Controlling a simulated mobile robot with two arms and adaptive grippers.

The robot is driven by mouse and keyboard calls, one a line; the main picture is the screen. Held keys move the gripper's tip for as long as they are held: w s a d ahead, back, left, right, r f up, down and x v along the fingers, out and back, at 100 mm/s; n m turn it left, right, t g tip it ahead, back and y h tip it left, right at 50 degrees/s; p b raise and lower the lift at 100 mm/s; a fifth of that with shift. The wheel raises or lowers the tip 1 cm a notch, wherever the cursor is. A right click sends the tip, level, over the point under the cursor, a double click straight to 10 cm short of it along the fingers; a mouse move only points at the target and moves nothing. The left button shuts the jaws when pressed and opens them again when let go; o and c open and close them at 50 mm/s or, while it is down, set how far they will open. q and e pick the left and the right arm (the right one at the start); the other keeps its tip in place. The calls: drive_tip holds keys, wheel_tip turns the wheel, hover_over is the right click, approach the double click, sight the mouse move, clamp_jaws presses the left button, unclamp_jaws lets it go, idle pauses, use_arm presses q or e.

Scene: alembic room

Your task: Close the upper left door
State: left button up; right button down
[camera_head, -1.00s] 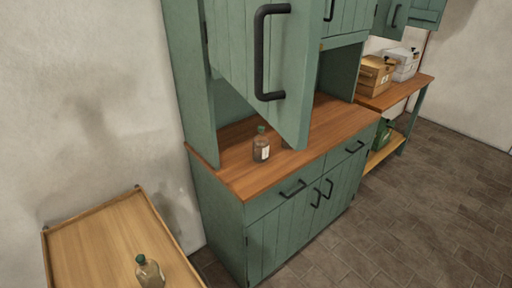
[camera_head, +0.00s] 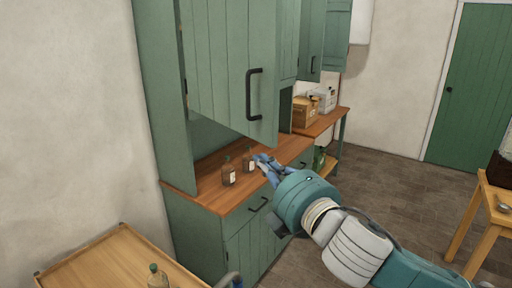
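The upper left door (camera_head: 232,70) is a green plank door with a black handle (camera_head: 254,95) on the tall green cabinet. It stands swung outward, above the wooden counter. My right gripper (camera_head: 264,166), with blue fingers, is below the door at the counter's front edge. Its fingers look spread apart, beside a small brown bottle (camera_head: 249,159); whether they touch it is unclear. A second bottle (camera_head: 228,173) stands to the left. A small grey and blue part at the bottom edge may be my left gripper (camera_head: 229,281); its fingers cannot be made out.
A wooden table (camera_head: 110,268) at the lower left holds another bottle (camera_head: 157,277). Boxes (camera_head: 305,112) stand on a side bench behind the cabinet. A wooden table (camera_head: 490,205) stands at the right. The floor between is open.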

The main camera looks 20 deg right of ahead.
sight(259, 141)
drive_tip(key=w+d+p, duration=0.1)
drive_tip(key=w+p, duration=0.1)
drive_tip(key=w, duration=0.2)
drive_tip(key=w+d+p, duration=0.1)
drive_tip(key=w, duration=0.3)
drive_tip(key=w+d+p, duration=0.1)
drive_tip(key=w+p, duration=0.1)
drive_tip(key=w, duration=0.2)
drive_tip(key=shift+f+p, duration=0.15)
drive_tip(key=shift+p, duration=0.15)
use_arm(q)
drive_tip(key=r, duration=0.5)
drive_tip(key=shift+w+d+r, duration=0.15)
drive_tip(key=shift+w+r, duration=0.2)
use_arm(e)
drive_tip(key=shift+a, duration=0.1)
drive_tip(key=shift+w+a, duration=0.1)
use_arm(q)
drive_tip(key=shift+w, duration=0.2)
